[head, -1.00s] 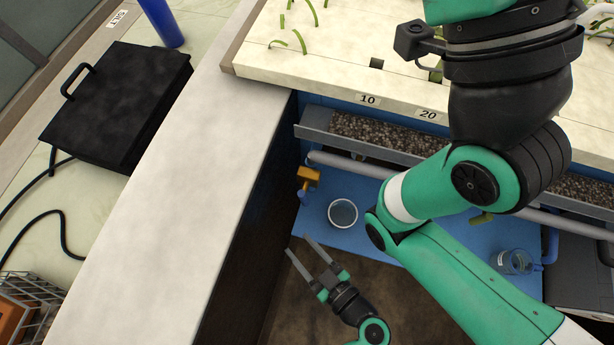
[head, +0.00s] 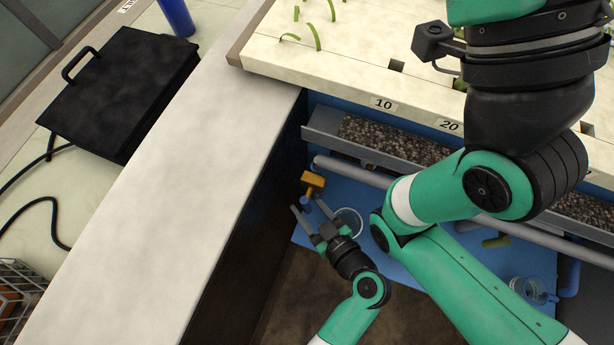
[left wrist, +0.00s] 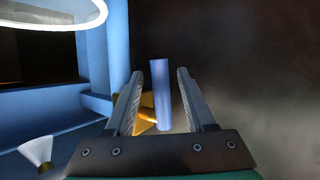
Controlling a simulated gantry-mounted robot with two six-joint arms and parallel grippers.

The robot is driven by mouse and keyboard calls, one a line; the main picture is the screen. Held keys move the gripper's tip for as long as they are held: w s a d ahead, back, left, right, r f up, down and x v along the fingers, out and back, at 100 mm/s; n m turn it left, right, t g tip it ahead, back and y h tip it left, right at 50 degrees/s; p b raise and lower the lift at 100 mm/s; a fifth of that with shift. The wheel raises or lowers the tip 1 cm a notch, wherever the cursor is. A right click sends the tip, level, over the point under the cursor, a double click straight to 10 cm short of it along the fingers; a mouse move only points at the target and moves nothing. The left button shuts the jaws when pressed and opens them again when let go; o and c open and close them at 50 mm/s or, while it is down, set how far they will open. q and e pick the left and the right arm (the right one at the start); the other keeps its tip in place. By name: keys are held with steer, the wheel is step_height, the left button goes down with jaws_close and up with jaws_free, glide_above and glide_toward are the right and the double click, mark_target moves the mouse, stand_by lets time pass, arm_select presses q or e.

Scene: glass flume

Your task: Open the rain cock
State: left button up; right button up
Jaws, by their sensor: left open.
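An orange-yellow cock (head: 313,180) with a short blue stub is mounted near the pipe under the bench edge. I cannot read a label on it. My left gripper (head: 308,204) is open just below and in front of it. In the left wrist view a blue rod (left wrist: 161,92) stands upright between my open fingers (left wrist: 156,88), apart from both as far as I can tell. A yellow part (left wrist: 145,108) shows behind the left finger. A second yellow-green handle (head: 496,241) is farther right on the pipe. My right gripper is not in view.
A round cup (head: 350,220) sits right beside my left gripper, partly hidden by it. A grey pipe (head: 350,171) and gravel trough (head: 390,143) run behind. A clear jug (head: 527,290) stands at right. A pale wall top (head: 170,200) bounds the left.

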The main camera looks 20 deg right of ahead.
arm_select(q)
steer(key=shift+w+a, duration=0.1)
jaws_close()
stand_by(1.4)
